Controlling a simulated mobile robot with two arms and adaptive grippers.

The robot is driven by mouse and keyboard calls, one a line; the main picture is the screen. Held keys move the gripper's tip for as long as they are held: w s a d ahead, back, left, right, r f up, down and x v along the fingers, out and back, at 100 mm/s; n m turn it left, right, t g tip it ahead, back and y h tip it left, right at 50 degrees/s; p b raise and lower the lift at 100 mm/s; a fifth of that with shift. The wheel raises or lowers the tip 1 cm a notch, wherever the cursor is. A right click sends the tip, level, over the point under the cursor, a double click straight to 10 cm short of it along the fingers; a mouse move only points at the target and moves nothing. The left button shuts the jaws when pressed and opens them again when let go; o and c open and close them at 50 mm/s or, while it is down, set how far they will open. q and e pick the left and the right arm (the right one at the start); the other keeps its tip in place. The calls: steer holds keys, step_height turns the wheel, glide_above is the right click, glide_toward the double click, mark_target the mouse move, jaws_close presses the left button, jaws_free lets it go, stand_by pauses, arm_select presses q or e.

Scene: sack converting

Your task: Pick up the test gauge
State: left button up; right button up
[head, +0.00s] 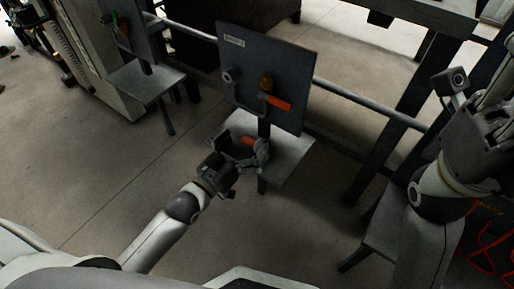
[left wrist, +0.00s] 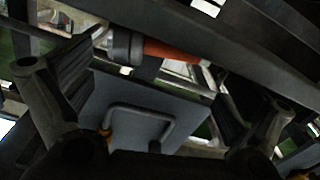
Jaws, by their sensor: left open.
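No thing in view can be surely made out as the test gauge. The dark upright panel (head: 292,62) carries a round grey fitting, a brass-coloured piece (head: 267,83) and an orange-handled piece (head: 278,102). A small orange thing (head: 247,141) shows between the fingers of my left gripper (head: 242,147), low in front of the panel. My left gripper is open. In the left wrist view, an orange piece with a dark grey cylindrical end (left wrist: 128,46) lies beyond the spread fingers; contact is not visible. My right gripper (head: 492,95) is at the right edge, partly cut off.
A grey shelf (head: 289,157) juts out below the panel. A second panel (head: 127,25) with a shelf (head: 146,84) stands at left. A horizontal rail (head: 365,99) and dark frame posts are behind and to the right. Red cable lies at lower right.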

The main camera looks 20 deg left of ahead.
arm_select(q)
steer(key=shift+x, duration=0.8)
steer(key=c, duration=1.1)
steer(key=shift+r, duration=0.1)
